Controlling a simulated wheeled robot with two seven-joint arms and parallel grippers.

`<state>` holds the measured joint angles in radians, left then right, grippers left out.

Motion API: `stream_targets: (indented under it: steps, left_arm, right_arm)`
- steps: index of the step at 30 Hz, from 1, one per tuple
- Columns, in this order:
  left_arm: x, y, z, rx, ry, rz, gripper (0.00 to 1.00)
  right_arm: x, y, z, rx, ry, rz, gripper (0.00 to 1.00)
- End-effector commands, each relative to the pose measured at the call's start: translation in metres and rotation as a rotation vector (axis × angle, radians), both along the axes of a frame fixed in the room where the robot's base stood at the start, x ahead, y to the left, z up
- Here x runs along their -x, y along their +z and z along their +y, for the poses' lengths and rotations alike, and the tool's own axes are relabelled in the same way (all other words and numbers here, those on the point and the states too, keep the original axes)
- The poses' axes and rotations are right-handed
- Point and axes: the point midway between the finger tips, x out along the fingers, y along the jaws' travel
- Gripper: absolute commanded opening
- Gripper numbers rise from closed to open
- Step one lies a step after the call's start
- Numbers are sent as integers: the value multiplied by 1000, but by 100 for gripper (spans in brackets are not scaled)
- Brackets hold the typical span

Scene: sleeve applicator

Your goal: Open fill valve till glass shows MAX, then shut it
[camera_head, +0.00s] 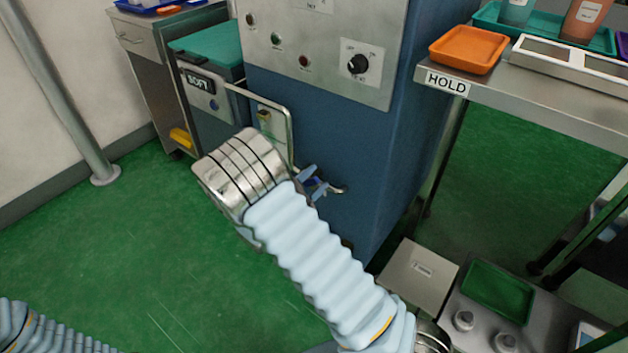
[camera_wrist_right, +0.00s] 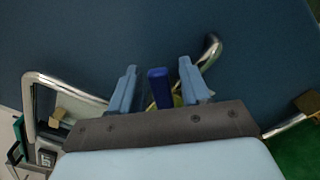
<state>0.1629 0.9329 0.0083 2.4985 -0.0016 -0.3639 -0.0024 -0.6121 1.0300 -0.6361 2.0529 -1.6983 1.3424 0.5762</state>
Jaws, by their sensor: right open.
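The fill valve shows a dark blue lever handle (camera_wrist_right: 159,87) in the right wrist view, with a bent metal pipe end (camera_wrist_right: 213,48) beside it. In the head view the pipe end (camera_head: 338,190) shows low on the blue cabinet, and the handle is mostly hidden by my gripper. My right gripper (camera_head: 316,182) is open at the valve. In the wrist view its two light blue fingers (camera_wrist_right: 158,70) stand on either side of the handle, with visible gaps. I cannot make out the sight glass, its level or a MAX mark. My left gripper is out of view.
A metal tube guard (camera_head: 291,130) with a brass fitting (camera_head: 263,115) juts from the cabinet (camera_head: 385,150) left of the valve. A panel above carries a rotary switch (camera_head: 358,64). A steel table (camera_head: 560,100) labelled HOLD stands right. Green floor (camera_head: 160,250) is clear at left.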

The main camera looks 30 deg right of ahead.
Motion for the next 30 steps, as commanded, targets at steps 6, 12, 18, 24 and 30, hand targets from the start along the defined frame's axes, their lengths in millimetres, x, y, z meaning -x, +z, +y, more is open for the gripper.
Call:
stream_targets:
  steps: [6, 12, 18, 24, 30]
  left_arm:
    - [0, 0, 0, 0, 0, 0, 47]
    - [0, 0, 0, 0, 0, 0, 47]
    - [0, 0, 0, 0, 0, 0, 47]
    - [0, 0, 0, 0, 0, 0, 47]
    - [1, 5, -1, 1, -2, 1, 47]
  right_arm:
    - [0, 0, -1, 0, 0, 0, 47]
    - [0, 0, -1, 1, -1, 0, 19]
    - [0, 0, 0, 0, -1, 0, 0]
    - [0, 0, 0, 1, -1, 2, 0]
    - [-1, 3, 0, 14, -1, 32, 0]
